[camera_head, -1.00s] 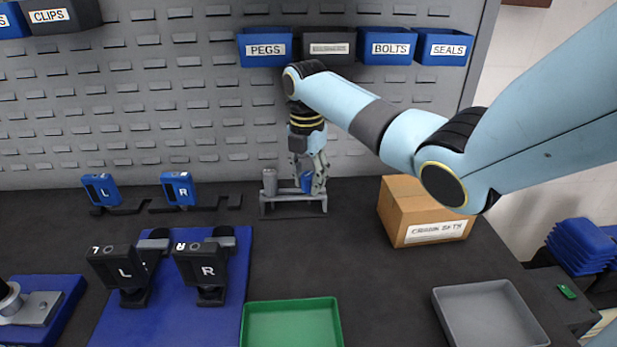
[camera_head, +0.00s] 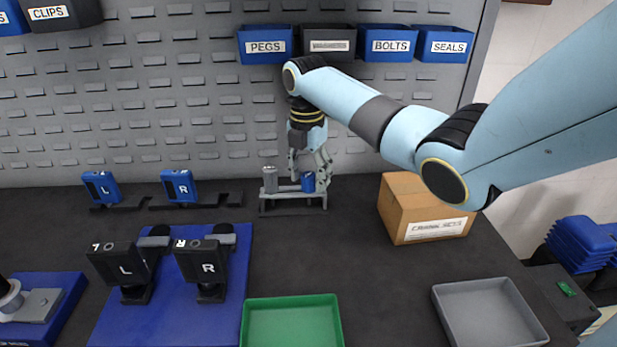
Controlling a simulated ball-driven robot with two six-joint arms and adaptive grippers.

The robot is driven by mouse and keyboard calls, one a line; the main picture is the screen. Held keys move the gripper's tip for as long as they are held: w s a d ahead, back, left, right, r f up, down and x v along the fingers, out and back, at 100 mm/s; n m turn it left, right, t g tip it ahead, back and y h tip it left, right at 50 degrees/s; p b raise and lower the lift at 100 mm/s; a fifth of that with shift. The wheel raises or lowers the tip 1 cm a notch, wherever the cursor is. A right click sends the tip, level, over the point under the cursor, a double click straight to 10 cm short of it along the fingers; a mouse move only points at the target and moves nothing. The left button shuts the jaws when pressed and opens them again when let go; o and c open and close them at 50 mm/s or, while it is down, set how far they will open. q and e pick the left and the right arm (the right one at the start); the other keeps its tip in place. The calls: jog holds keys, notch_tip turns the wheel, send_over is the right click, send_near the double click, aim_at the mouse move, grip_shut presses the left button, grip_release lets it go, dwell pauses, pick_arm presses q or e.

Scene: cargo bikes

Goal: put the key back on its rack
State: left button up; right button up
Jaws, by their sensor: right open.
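The grey rack (camera_head: 293,190) stands on the dark bench in front of the perforated panel. A short blue cylinder (camera_head: 308,182), probably the key, sits upright at the rack's right side. A similar grey cylinder (camera_head: 270,178) sits at its left side. My right gripper (camera_head: 309,171) points down over the rack with its fingers spread, just above and around the blue cylinder. It looks empty, and I cannot tell whether a finger touches the cylinder. My left gripper does not show.
Labelled bins (camera_head: 330,46) hang on the panel above my right arm. A cardboard box (camera_head: 425,208) stands right of the rack. A green tray (camera_head: 292,322) and a grey tray (camera_head: 488,315) lie in front. Black L and R blocks stand on a blue mat (camera_head: 170,312).

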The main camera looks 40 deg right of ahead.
notch_tip(320, 180, up, 12)
jog(key=shift+w, duration=0.15)
jog(key=shift+a+f, duration=0.1)
jog(key=shift+f, duration=0.1)
dwell(0.5)
